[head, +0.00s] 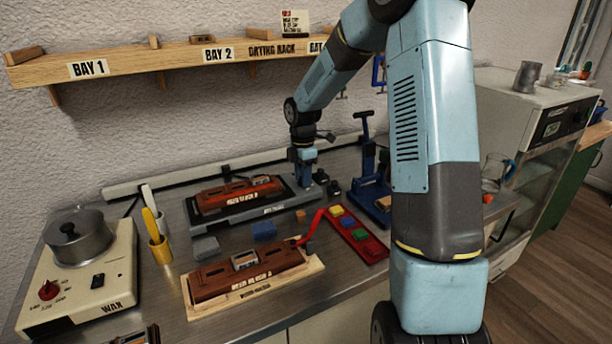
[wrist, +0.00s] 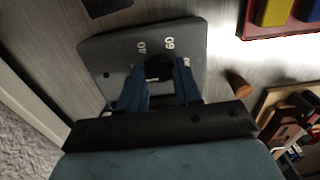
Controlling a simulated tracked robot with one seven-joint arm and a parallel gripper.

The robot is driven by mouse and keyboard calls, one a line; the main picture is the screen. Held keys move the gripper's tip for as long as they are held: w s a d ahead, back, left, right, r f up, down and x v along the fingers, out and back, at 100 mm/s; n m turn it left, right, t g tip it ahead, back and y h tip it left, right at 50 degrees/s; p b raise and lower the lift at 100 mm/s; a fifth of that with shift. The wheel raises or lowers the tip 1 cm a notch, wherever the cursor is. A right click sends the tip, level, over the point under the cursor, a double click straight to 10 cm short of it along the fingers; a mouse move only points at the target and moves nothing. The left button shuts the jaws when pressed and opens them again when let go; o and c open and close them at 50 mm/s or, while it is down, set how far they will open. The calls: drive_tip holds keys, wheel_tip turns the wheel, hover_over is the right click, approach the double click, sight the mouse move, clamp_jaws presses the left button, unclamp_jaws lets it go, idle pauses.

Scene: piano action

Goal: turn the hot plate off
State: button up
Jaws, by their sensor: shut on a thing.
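The dark grey hot plate (head: 285,207) stands at the back of the steel bench with a red-brown block on it. Its control panel (wrist: 110,60) fills the middle of the wrist view, with white numbers 40 and 60 showing and another partly hidden. A black round knob (wrist: 159,67) sits on this panel. My gripper (head: 305,180) reaches down to the right end of the hot plate. In the wrist view its blue fingers (wrist: 160,80) are shut on the knob, one on each side. The knob's pointer is hidden, so its setting cannot be read.
A cream wax pot (head: 85,275) with a red knob stands at the left. A second red-brown block on a wooden base (head: 305,272), a red tray (head: 371,250) and a blue clamp stand (head: 366,165) are nearby. A wooden shelf (head: 130,72) runs above.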

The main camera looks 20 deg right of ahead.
drive_tip(key=shift+w+r, duration=0.15)
drive_tip(key=shift+w, duration=0.1)
drive_tip(key=o, duration=1)
drive_tip(key=shift+o, duration=0.2)
drive_tip(key=shift+s, duration=0.1)
wheel_tip(320, 180, up, 13)
drive_tip(key=shift+r, duration=0.2)
